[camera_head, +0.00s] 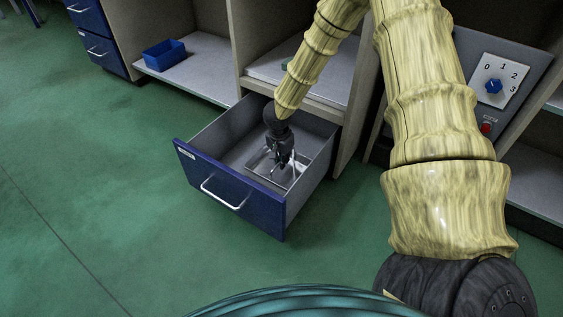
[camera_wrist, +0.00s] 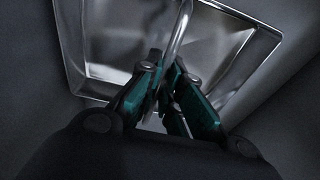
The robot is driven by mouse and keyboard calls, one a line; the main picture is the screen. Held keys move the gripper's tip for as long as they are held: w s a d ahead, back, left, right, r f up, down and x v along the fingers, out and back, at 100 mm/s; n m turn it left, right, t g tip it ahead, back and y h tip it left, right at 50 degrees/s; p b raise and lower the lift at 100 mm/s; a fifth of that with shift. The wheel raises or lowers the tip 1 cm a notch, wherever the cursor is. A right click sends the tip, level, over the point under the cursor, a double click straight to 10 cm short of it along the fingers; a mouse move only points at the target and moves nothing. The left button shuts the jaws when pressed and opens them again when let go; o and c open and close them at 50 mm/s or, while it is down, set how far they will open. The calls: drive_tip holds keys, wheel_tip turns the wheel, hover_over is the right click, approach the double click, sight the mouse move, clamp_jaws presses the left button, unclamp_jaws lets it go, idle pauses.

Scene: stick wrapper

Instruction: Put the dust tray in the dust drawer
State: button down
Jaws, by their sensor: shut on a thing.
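The dust drawer (camera_head: 229,196) is pulled open, with a blue front and a grey inside. The dust tray (camera_head: 254,165), a shallow shiny metal pan, is inside the drawer, towards its right side. The wrist view shows the tray (camera_wrist: 262,52) with its raised metal handle (camera_wrist: 181,28). My gripper (camera_head: 284,160) points down into the drawer and is shut on the tray's handle, as the wrist view shows its fingers (camera_wrist: 168,85) closed around it. I cannot tell whether the tray touches the drawer floor.
A blue bin (camera_head: 164,54) sits on a low shelf at the upper left. A panel with a dial (camera_head: 494,87) and a red switch (camera_head: 486,128) is at the right. The cabinet's upright wall (camera_head: 357,110) stands right of the drawer. Green floor is free in front.

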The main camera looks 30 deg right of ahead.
drive_tip(key=c, duration=1.6)
unclamp_jaws()
wheel_tip(320, 180, up, 12)
drive_tip(key=a+p, duration=0.1)
drive_tip(key=p, duration=0.6)
drive_tip(key=shift+s+a, duration=0.2)
drive_tip(key=shift+s, duration=0.15)
